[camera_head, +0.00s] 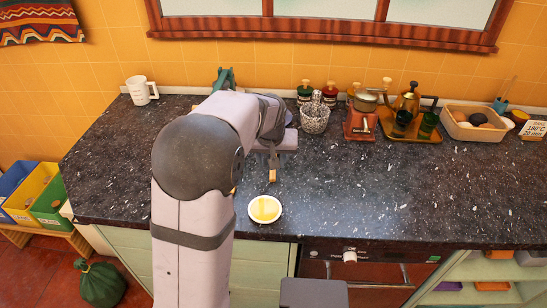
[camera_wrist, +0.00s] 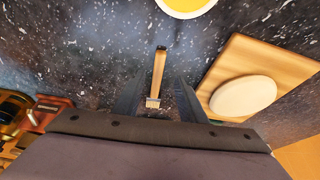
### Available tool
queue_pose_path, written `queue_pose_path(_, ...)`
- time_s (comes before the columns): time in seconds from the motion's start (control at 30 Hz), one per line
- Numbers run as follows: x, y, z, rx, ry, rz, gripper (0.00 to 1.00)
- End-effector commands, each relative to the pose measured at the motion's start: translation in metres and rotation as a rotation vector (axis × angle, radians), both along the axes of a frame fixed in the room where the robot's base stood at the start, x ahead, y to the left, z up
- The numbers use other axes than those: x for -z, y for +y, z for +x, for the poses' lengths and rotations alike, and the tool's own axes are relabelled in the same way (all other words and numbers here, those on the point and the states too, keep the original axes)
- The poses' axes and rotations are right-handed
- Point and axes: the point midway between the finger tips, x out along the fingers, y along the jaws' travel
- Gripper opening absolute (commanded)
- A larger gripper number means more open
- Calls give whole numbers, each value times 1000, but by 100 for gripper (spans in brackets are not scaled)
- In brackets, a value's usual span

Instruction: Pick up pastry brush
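The pastry brush (camera_wrist: 158,72) lies on the dark speckled counter in the wrist view, with a light wooden handle, a dark tip at the top end and pale bristles at the lower end. In the head view, its wooden handle (camera_head: 272,176) shows just below my gripper (camera_head: 271,160). My gripper also shows in the wrist view (camera_wrist: 159,78), with its two dark fingers apart on either side of the brush. It is open and empty. I cannot tell how far above the brush the fingers are.
A white dish with yellow contents (camera_head: 265,209) stands near the counter's front edge. A wooden board (camera_wrist: 225,60) with a white oval item (camera_wrist: 243,95) lies beside the brush. A red grinder (camera_head: 360,123) and a wire-like cup (camera_head: 315,118) stand behind. The right front counter is clear.

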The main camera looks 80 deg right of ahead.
Motion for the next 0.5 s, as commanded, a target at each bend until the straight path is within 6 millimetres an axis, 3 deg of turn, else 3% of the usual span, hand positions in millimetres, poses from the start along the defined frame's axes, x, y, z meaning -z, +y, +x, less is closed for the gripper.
queue_pose_path(0.5,46,-17,-2,0,-1,3,38)
